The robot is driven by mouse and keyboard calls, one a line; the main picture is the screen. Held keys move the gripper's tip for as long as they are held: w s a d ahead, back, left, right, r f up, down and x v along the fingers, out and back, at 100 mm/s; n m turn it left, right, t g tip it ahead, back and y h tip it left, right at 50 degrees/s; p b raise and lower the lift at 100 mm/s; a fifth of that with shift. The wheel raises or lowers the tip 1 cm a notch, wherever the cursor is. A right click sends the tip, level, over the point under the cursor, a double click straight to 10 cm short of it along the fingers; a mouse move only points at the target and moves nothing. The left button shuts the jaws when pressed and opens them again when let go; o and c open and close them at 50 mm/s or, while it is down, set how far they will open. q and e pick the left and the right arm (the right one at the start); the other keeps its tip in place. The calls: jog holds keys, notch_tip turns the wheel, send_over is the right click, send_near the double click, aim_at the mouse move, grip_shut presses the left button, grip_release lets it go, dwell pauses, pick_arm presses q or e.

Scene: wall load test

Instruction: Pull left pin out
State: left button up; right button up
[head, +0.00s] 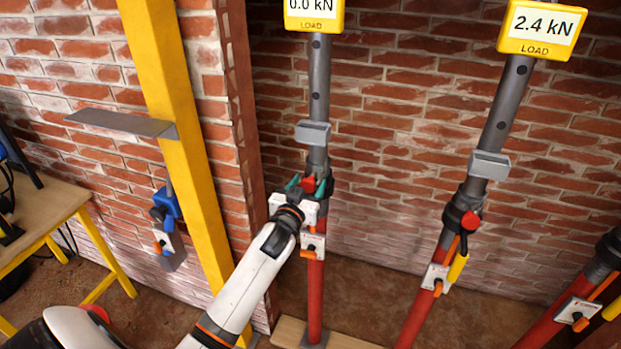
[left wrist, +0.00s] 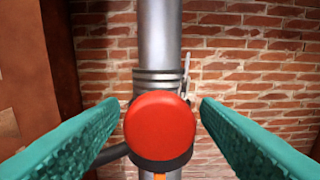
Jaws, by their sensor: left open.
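The left prop (head: 317,262) is a red tube with a grey upper tube, and its yellow load display (head: 314,14) reads 0.0 kN. The left pin's red knob (head: 309,184) sits at the collar of this prop. In the left wrist view the round red knob (left wrist: 160,125) is in the middle, in front of the grey tube (left wrist: 158,40). My left gripper (head: 308,183) is at the collar. Its teal fingers (left wrist: 160,130) are open, one on each side of the knob, with visible gaps. The pin's shaft is hidden behind the knob. My right gripper is not in view.
A second prop (head: 418,302) to the right has a display (head: 541,30) reading 2.4 kN and its own red knob (head: 470,221). A third prop stands at the right edge. A yellow post (head: 178,130) with a grey shelf (head: 122,123) stands left. A brick wall is behind.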

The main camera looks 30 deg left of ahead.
aim_at(307, 188)
pick_arm(q)
jog(key=shift+x, duration=1.05)
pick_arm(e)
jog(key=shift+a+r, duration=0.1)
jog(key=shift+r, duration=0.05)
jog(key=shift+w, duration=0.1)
